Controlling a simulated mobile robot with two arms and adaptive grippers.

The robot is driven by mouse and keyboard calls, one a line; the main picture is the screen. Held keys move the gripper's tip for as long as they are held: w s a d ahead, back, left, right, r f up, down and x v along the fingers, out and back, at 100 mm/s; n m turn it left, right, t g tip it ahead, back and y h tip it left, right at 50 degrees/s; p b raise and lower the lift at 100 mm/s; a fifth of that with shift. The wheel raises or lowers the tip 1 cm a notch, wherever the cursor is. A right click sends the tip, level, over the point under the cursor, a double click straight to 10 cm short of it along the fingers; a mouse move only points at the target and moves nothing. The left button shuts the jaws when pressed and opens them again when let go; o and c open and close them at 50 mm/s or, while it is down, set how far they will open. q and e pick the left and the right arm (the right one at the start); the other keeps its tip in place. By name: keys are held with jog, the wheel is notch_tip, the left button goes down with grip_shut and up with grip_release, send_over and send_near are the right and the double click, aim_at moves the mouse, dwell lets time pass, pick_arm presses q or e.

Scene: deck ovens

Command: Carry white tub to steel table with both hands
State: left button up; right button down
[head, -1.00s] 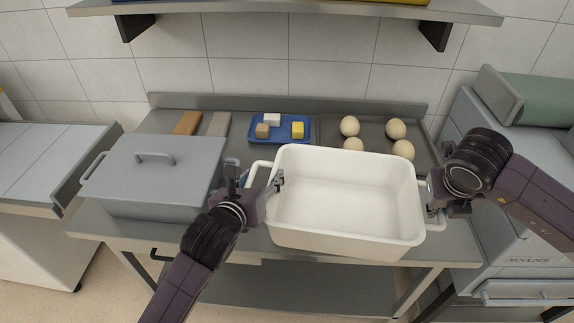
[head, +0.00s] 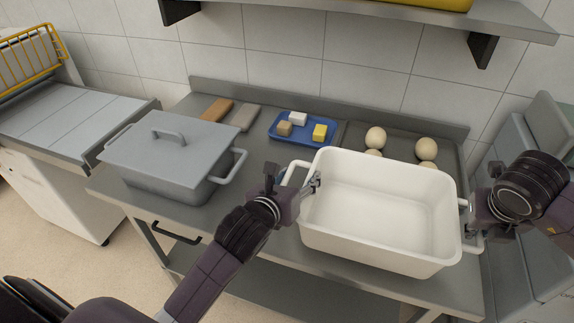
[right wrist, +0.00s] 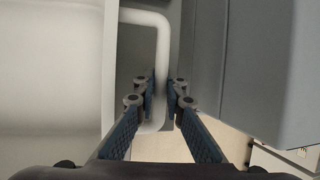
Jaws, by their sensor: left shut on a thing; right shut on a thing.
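The white tub (head: 375,205) is an empty, open rectangular tub with a loop handle at each end. It is at the front right of the steel table (head: 250,235) in the head view; I cannot tell whether it touches the top. My left gripper (head: 300,188) is shut on the tub's left handle. My right gripper (head: 474,215) is shut on the right handle; in the right wrist view its fingers (right wrist: 160,100) stand on both sides of the white handle bar (right wrist: 162,55).
A lidded grey pot (head: 165,160) stands left on the table. Behind are a blue tray (head: 275,138) with small blocks and a dark tray (head: 350,140) with dough balls (head: 376,138). A shelf (head: 400,18) hangs above. A grey machine (head: 515,140) stands at right.

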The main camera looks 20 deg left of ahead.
pick_arm(q)
jog(key=shift+d+f, duration=0.1)
jog(key=shift+d, duration=0.1)
pick_arm(e)
jog(key=shift+f, duration=0.15)
